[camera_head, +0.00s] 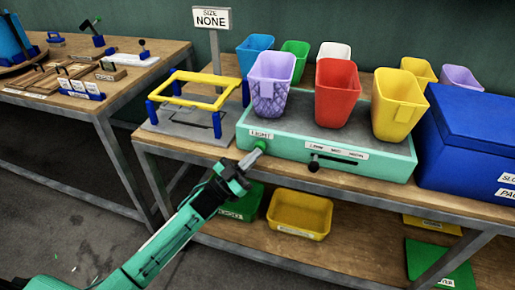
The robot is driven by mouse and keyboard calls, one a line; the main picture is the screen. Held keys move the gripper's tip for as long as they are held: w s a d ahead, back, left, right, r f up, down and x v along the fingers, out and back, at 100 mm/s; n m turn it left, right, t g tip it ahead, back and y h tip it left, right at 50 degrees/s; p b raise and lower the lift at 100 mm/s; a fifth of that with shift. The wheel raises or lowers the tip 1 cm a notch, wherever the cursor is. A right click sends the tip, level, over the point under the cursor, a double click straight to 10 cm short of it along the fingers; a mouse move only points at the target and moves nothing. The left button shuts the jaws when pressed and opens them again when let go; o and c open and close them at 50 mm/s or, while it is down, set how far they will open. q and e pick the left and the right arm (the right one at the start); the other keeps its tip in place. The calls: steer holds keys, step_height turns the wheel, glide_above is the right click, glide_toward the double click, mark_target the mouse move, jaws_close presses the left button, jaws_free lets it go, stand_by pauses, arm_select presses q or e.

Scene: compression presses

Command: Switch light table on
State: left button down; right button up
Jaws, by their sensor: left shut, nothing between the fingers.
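The light table (380,163) is a low grey-topped box with a mint-green front, standing on the wooden workbench. A "LIGHT" label (262,134) is on the left of its front face. A small green button (260,145) sits just below the label. My left gripper (254,154) is shut and empty, with its tips at or very close to the button; I cannot tell whether they touch. The fingertips partly hide the button. A black slider (314,163) shows to the right on the same face. My right gripper is not in view.
Purple (271,84), red (337,92) and yellow (399,105) bins stand on the light table, with more bins behind. A yellow frame (193,88) on blue posts is at left. A blue box (470,135) is at right. Trays, including a yellow one (299,213), lie on the lower shelf.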

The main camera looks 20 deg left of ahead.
arm_select(q)
steer(key=s+p, duration=0.2)
steer(key=s, duration=0.2)
steer(key=shift+s+a, duration=0.1)
steer(key=shift+s, duration=0.2)
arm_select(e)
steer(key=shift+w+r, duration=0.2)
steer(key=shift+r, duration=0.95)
